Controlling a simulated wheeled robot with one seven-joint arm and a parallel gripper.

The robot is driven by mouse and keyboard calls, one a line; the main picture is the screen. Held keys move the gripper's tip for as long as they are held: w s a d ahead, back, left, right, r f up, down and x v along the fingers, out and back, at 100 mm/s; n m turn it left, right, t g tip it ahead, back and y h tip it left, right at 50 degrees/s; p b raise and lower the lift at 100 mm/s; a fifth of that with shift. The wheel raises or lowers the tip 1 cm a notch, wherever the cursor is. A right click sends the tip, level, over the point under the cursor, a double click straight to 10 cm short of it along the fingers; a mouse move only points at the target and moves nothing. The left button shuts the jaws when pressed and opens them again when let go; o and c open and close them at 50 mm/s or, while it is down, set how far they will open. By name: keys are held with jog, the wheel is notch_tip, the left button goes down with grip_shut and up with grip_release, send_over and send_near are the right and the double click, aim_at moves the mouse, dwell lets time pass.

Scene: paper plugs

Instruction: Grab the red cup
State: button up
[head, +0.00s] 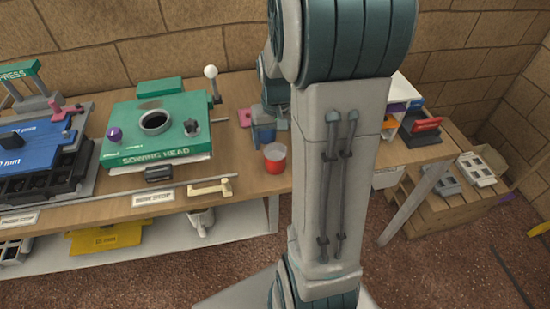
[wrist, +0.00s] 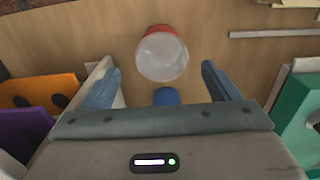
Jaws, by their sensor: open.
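The red cup (head: 275,160) stands upright near the front edge of the workbench in the head view, with a pale inside. In the wrist view the red cup (wrist: 163,54) shows its open mouth, just ahead of and roughly centred between my fingertips. My gripper (wrist: 160,72) is open, with one finger on each side and nothing held. In the head view my arm hides much of the gripper, which is over the bench behind the cup. A small blue object (wrist: 167,96) shows between my fingers, partly hidden by the gripper body.
A green sowing head (head: 154,125) stands left on the bench, with a white ball-topped lever (head: 211,73) beside it. A brass-coloured handle (head: 211,187) lies near the front edge. In the wrist view, orange and purple pieces (wrist: 45,90) stand left and a green block (wrist: 297,110) right.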

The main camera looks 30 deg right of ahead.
aim_at(275, 151)
jog(key=shift+s+a+f, duration=0.1)
jog(key=shift+a+f, duration=0.05)
jog(key=shift+f, duration=3.35)
jog(key=c, duration=1.1)
